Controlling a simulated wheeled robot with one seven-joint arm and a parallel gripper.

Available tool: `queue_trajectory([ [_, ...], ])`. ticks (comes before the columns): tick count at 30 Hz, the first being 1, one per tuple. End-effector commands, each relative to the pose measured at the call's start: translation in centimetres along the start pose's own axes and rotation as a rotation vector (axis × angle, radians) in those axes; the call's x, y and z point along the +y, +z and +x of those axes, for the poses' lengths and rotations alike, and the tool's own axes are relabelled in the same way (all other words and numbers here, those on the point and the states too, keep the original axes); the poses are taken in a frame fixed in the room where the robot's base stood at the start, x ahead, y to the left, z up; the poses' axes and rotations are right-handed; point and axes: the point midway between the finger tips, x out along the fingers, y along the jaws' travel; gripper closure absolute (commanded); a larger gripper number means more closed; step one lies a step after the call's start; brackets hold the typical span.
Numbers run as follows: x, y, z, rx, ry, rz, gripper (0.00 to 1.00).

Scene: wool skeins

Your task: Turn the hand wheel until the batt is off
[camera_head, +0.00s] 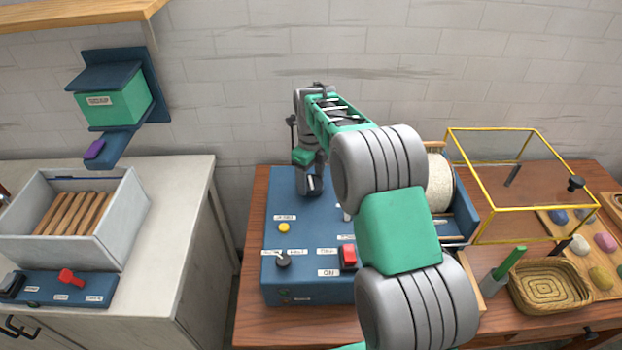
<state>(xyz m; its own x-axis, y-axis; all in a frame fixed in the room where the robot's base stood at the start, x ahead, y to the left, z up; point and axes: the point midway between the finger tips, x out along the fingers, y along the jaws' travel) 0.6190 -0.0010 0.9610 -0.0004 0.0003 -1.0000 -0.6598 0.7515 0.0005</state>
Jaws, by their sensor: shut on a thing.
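The blue machine (300,237) stands on the wooden table. A cream, woolly drum (439,183) shows at its right end, partly behind my arm; I cannot tell a separate batt from the drum's covering. My gripper (311,184) points down at the machine's back left. It is shut on a part there, apparently the hand wheel, which the gripper and arm hide almost wholly. My arm also covers the middle of the machine.
The machine's top has a yellow button (284,228), a black knob (283,260) and a red switch (348,257). To the right are a yellow-framed clear case (478,240), a woven basket (550,287) and coloured skeins. A grey counter (183,190) with a grey box (105,237) stands left.

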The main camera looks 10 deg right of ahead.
Motion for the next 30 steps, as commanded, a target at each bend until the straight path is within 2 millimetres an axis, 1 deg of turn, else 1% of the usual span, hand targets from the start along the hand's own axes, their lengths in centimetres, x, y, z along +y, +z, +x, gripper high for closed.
queue_trajectory([
  [8,-0.03,0.02,0.03,-0.001,-0.001,-0.227,0.76],
  [30,-0.02,0.01,-0.01,0.0,-0.001,-0.931,0.76],
])
